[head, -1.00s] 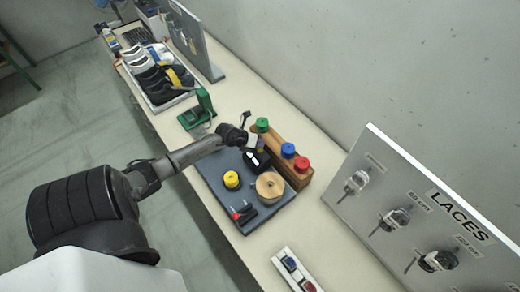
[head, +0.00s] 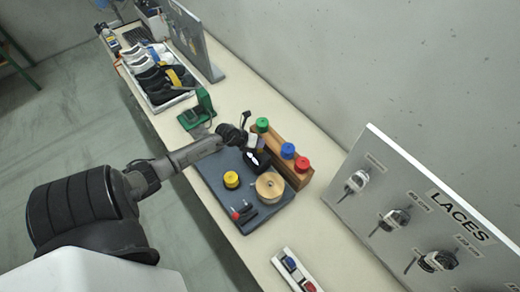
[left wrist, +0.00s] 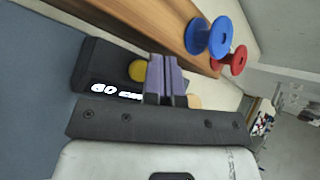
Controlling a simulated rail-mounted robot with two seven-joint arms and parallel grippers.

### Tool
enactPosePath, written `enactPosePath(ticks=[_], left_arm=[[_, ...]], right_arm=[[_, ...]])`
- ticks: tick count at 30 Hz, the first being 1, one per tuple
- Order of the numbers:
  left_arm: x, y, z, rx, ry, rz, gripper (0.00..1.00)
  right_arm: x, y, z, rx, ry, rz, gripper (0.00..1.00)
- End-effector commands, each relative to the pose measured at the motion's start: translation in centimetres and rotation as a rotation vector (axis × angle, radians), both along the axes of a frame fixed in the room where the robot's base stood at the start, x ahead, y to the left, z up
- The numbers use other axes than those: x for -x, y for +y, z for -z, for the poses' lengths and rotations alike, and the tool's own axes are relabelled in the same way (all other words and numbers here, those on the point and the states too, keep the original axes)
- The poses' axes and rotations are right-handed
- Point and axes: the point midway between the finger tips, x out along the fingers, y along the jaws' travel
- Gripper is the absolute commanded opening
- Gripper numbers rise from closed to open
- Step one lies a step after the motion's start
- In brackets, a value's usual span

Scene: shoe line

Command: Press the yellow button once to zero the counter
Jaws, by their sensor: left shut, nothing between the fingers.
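The yellow button (left wrist: 138,70) is a small round knob on the black counter (left wrist: 92,65), whose lit display reads what looks like "60 cm". In the head view the counter (head: 262,163) sits on the grey-blue mat, partly behind my gripper; the button cannot be made out there. My left gripper (head: 255,147) is shut and empty, over the counter. In the left wrist view its fingers (left wrist: 165,80) show just right of the button, partly covering the counter. I cannot tell whether they touch it. My right gripper is not in view.
A wooden block with green (head: 262,124), blue (head: 287,151) and red (head: 302,164) spools stands beside the counter. A yellow spool (head: 231,180), a wooden disc (head: 269,186) and a red-ended tool (head: 242,213) are on the mat (head: 222,197). A LACES board (head: 400,205) stands at right.

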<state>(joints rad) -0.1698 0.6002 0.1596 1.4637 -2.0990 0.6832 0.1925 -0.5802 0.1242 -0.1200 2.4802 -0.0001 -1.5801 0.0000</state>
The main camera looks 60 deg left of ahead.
Motion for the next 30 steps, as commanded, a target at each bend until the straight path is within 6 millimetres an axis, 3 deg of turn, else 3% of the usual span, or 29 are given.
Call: enactPosePath(ticks=[30], left_arm=[[-0.01, 0.00, 0.88, 0.000, 0.000, 0.000, 0.00]], right_arm=[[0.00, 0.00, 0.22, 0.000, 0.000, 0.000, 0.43]])
